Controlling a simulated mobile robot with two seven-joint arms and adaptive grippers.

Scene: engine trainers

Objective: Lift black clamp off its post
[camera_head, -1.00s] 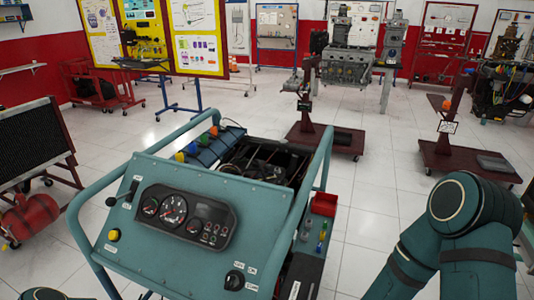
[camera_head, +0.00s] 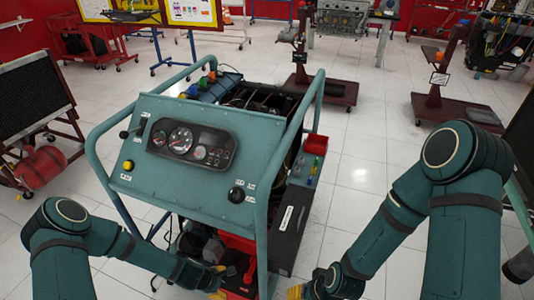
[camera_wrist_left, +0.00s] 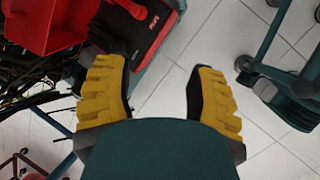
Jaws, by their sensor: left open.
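I cannot make out the black clamp or its post for certain in either view. Dark parts and cables (camera_wrist_left: 40,85) lie at the left of the left wrist view, beside a red box with a handle (camera_wrist_left: 150,20). My left gripper (camera_head: 222,281) is low at the front of the teal engine trainer (camera_head: 190,170), by its lower bay. In the left wrist view its two yellow fingers (camera_wrist_left: 160,95) are wide apart, with only floor between them. My right gripper (camera_head: 296,291) is at the bottom edge of the head view, mostly cut off, with one yellow patch showing.
The trainer's tube frame (camera_head: 262,245) stands close to my left gripper. A black side box (camera_head: 290,220) with a red tray (camera_head: 315,144) is at its right. A radiator stand (camera_head: 35,100) is at the far left.

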